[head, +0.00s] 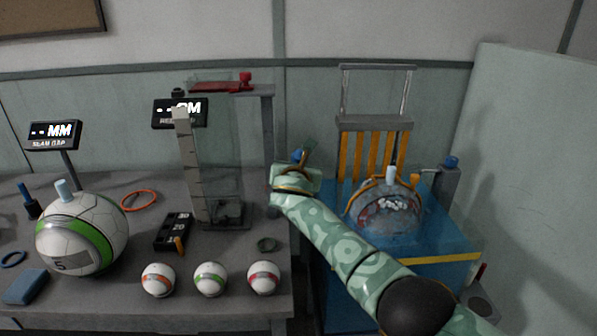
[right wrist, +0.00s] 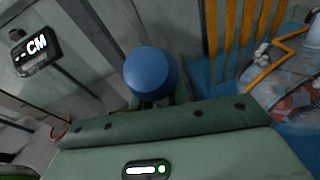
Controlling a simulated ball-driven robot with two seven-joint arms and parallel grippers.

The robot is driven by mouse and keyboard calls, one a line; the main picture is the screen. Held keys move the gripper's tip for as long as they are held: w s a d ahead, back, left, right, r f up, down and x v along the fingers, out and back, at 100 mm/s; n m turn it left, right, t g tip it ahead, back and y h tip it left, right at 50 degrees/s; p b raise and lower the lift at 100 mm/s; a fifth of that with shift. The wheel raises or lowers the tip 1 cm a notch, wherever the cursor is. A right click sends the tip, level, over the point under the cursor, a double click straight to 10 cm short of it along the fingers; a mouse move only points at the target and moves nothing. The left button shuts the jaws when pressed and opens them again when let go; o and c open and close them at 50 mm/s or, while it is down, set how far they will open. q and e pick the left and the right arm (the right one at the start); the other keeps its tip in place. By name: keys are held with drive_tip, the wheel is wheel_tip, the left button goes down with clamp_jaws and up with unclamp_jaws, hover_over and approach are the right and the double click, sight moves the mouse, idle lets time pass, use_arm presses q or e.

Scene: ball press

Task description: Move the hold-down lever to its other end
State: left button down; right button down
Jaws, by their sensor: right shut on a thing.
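The blue round knob of a lever (right wrist: 151,74) fills the middle of the right wrist view, and a small part of the knob (head: 296,155) shows in the head view. My right gripper (head: 304,160) is at the left side of the blue press (head: 430,225), shut on the lever just below the knob. In the right wrist view the fingertips (right wrist: 152,103) are mostly hidden by the knob and my gripper body. The lever's shaft and pivot are hidden. On the press sits a clear, patterned ball (head: 385,215) with orange straps around it. My left gripper is not in view.
A grey table (head: 110,300) at left holds a large ball (head: 90,260), several small balls and a measuring column (head: 190,170). A pale panel (head: 540,180) closes off the right.

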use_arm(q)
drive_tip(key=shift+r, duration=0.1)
use_arm(e)
drive_tip(key=shift+w+d+r, duration=0.1)
drive_tip(key=shift+w+r, duration=0.15)
drive_tip(key=shift+r, duration=0.2)
drive_tip(key=c, duration=1.4)
unclamp_jaws()
drive_tip(key=shift+s, duration=0.15)
drive_tip(key=shift+f, duration=0.1)
